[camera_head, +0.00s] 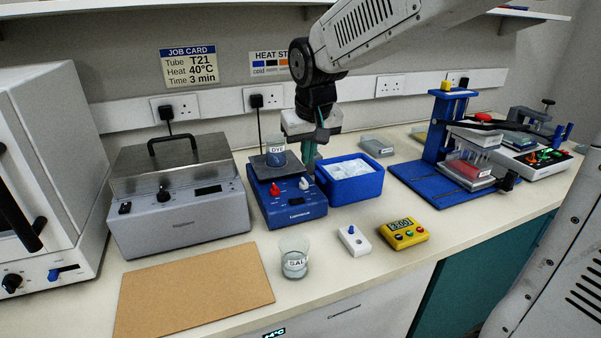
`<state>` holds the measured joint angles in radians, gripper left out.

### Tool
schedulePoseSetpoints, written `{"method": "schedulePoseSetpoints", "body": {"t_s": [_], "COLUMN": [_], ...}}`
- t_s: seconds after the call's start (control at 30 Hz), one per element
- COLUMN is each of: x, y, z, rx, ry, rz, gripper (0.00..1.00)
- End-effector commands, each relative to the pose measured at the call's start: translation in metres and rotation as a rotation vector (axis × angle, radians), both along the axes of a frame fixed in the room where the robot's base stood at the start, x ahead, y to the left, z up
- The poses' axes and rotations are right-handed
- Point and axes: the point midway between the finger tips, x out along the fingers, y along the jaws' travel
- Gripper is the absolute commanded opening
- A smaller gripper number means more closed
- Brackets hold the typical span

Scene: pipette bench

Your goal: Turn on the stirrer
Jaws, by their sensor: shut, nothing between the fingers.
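The stirrer (297,209) is a blue box with a dark top plate, standing mid-bench. On its front face are a red knob (275,189) and a white knob (304,184). A beaker labelled DYE (275,153) stands on its plate. My gripper (309,165) points down at the back right of the stirrer, between the beaker and the blue tub. It is shut and empty. Its fingertips are partly hidden, and I cannot tell whether they touch the stirrer.
A blue tub (352,188) stands close right of the stirrer and a grey lidded bath (180,215) close left. A beaker labelled SAL (294,263), a white switch box (354,241) and a yellow timer (404,235) stand in front. A brown board (195,292) lies front left.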

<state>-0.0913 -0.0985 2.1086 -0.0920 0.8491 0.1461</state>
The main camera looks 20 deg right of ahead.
Motion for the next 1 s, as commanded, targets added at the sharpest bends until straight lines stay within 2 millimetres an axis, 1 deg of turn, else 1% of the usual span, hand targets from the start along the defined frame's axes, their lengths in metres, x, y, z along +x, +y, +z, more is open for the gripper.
{"method": "schedulePoseSetpoints", "body": {"t_s": [0.03, 0.1, 0.27, 0.83, 0.87, 0.93, 0.97, 1.0], "x": [-0.003, -0.005, -0.008, -0.011, -0.014, -0.027, -0.036, -0.052], "y": [-0.002, -0.003, -0.005, -0.006, -0.006, -0.006, -0.007, -0.008], "z": [0.009, 0.016, 0.027, 0.027, 0.024, 0.014, 0.010, 0.006], "rx": [0.000, 0.001, 0.001, -0.002, -0.003, -0.006, -0.007, -0.007], "ry": [-0.002, -0.001, 0.000, 0.013, 0.026, 0.072, 0.092, 0.122], "rz": [-0.001, -0.002, -0.001, 0.007, 0.010, 0.018, 0.022, 0.027], "gripper": [0.00, 0.00, 0.00, 0.00, 0.00, 0.00, 0.00, 0.00]}}
